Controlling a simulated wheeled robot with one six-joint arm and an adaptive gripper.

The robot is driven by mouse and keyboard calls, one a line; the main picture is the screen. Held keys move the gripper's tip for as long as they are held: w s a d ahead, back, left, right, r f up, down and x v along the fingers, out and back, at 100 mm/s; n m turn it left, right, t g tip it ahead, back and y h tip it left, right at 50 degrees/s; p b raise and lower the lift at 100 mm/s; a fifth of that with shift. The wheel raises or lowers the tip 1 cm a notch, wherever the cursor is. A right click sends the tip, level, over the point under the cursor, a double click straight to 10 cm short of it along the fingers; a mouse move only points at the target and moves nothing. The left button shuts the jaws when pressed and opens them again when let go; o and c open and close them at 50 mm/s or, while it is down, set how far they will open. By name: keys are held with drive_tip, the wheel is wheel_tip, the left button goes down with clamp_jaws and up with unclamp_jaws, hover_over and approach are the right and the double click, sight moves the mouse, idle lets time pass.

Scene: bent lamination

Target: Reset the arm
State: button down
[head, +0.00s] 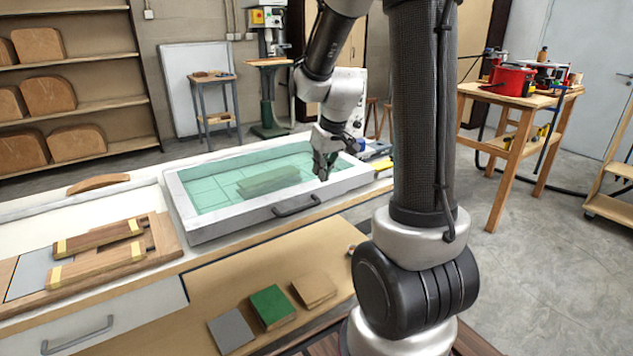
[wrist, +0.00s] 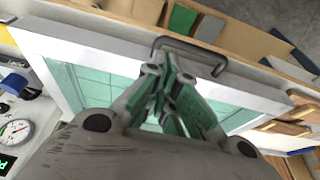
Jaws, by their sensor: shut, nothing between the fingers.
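My gripper (head: 322,172) is at the end of my arm, pointing down over the right part of a white-framed press (head: 205,232) with a green translucent sheet (head: 215,194). In the wrist view my gripper (wrist: 172,76) has its fingers together with nothing between them, in front of the frame's dark handle (wrist: 190,46). Whether the fingertips touch the sheet or frame cannot be told. A block-like shape (head: 268,180) shows under the sheet, left of my gripper.
Wooden clamping forms (head: 98,240) lie on the bench left of the press. Grey (head: 231,330), green (head: 271,306) and tan (head: 314,289) pieces lie on the lower front surface. A pressure gauge (wrist: 15,132) is beside the frame. A wooden table (head: 520,100) with red tools stands at right.

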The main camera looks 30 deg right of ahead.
drive_tip(key=s+r, duration=0.2)
drive_tip(key=r, duration=0.2)
drive_tip(key=shift+s+r, duration=0.15)
drive_tip(key=shift+s, duration=0.25)
drive_tip(key=s+a+r, duration=0.3)
drive_tip(key=s+r, duration=0.1)
drive_tip(key=s, duration=0.5)
drive_tip(key=s+a+r, duration=0.3)
drive_tip(key=s+r, duration=0.1)
drive_tip(key=s, duration=0.6)
drive_tip(key=shift+s+t, duration=0.2)
drive_tip(key=shift+t, duration=0.2)
